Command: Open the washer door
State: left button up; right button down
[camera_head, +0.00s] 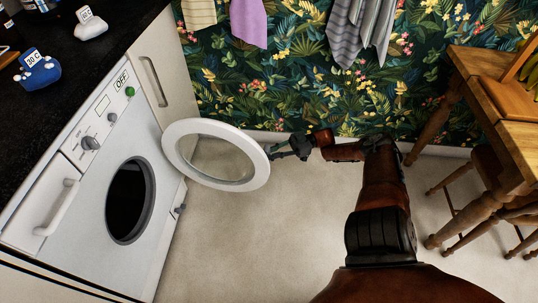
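The white washer (88,150) stands at the left with its front facing right. Its round door (181,150), a white ring with a clear window, stands swung well out from the dark drum opening (128,200). My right gripper (279,150) is at the right edge of the door, at or very near the rim. It is small and dark in this view, so I cannot tell whether its fingers are open or shut, or whether they touch the rim. My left gripper is not in view.
A dark counter (70,75) above the washer holds a blue item (38,75) and a white item (91,26) with temperature labels. Cloths (249,22) hang on the leafy back wall. A wooden table (500,110) and stools stand at the right. The middle floor is clear.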

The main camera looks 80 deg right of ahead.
jog(key=shift+w, duration=0.25)
jog(key=c, duration=2)
grip_release()
jog(key=shift+w, duration=0.1)
jog(key=v, duration=0.8)
jog(key=shift+a+f, duration=0.1)
jog(key=shift+c, duration=0.6)
